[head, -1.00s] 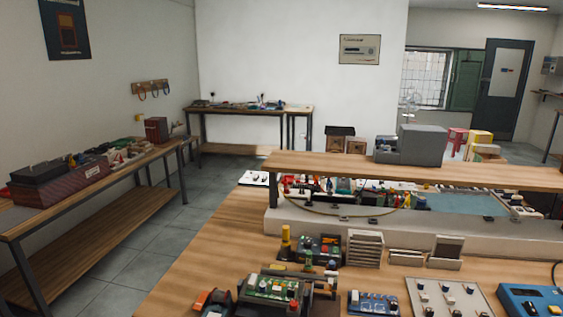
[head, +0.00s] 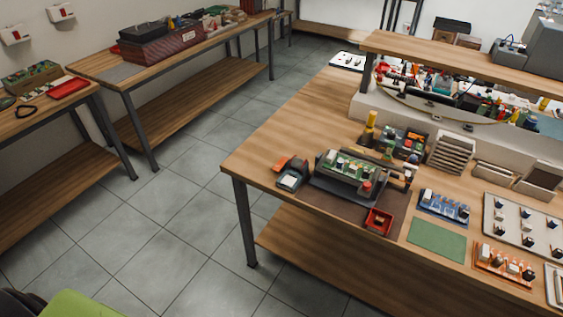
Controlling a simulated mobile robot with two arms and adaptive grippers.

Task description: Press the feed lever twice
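On the wooden workbench (head: 335,92) at the right stands a dark device with a green circuit board and a red knob (head: 346,169), near the bench's left front corner. Small levers or posts show at its right end, but I cannot tell which part is the feed lever. A small grey and orange unit (head: 291,174) sits just left of it, and a red tray (head: 379,221) lies in front. A yellow-topped post (head: 369,128) stands behind it. Neither gripper is in the head view.
A blue board (head: 443,206), a green mat (head: 437,240), an orange board (head: 503,264) and a panel with several switches (head: 525,222) lie to the right. Side benches (head: 125,72) line the left wall. The tiled floor (head: 175,235) between is clear.

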